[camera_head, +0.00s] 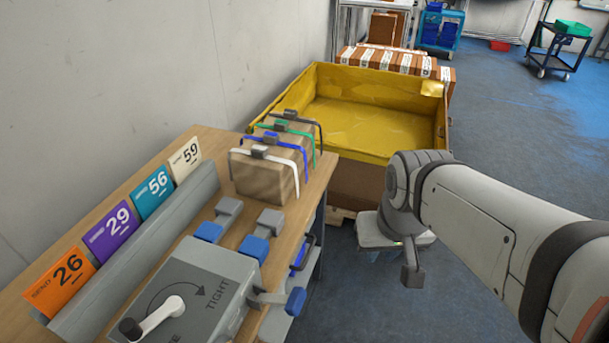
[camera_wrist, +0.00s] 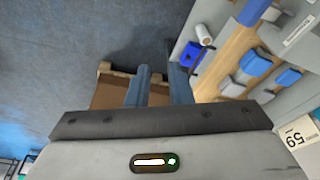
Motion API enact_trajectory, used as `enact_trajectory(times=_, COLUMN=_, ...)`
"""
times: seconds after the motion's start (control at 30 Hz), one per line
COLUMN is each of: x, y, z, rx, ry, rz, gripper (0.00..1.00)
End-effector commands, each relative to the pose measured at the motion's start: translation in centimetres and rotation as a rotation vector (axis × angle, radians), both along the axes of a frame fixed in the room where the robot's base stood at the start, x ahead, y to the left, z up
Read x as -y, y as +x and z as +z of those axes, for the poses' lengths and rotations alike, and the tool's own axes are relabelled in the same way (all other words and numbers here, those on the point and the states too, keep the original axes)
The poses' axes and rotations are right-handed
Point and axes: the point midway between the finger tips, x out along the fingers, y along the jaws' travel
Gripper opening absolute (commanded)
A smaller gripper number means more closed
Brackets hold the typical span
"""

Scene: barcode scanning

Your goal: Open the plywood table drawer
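The plywood table (camera_head: 228,150) stands at the left in the head view. Its side facing my arm shows a dark handle-like bar (camera_head: 311,238) below the top edge. The same dark bar (camera_wrist: 203,62) shows at the upper right in the wrist view, beside a blue part. The drawer front cannot be clearly made out. My gripper (camera_wrist: 160,76) is open and empty in the wrist view, its two fingers apart, to the left of the table side and not touching the bar. In the head view my gripper (camera_head: 411,272) hangs right of the table, partly hidden by my arm.
A strapped cardboard box (camera_head: 263,175), a grey lever device (camera_head: 200,285) and blue-tipped clamps (camera_head: 262,232) are on the tabletop. Numbered cards (camera_head: 112,228) line its wall side. A yellow-lined bin (camera_head: 375,125) stands behind the table. Blue floor (camera_head: 490,130) is open to the right.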

Motion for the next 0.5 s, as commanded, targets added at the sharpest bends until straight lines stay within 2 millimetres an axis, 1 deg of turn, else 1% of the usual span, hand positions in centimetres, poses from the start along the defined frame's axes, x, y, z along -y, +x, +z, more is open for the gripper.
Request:
enact_trajectory(times=0.07, x=0.0, y=0.0, z=0.0, rx=-0.001, ry=0.0, rz=0.0, gripper=0.2)
enact_trajectory(times=0.17, x=-0.2, y=0.6, z=-0.3, rx=-0.007, ry=0.009, rz=-0.006, gripper=0.2)
enact_trajectory(times=0.27, x=-1.4, y=2.3, z=-1.0, rx=-0.021, ry=0.031, rz=-0.03, gripper=0.2)
enact_trajectory(times=0.37, x=-2.6, y=4.9, z=-2.4, rx=-0.044, ry=0.065, rz=-0.06, gripper=0.2)
enact_trajectory(times=0.5, x=-4.4, y=9.4, z=-5.4, rx=-0.081, ry=0.12, rz=-0.126, gripper=0.2)
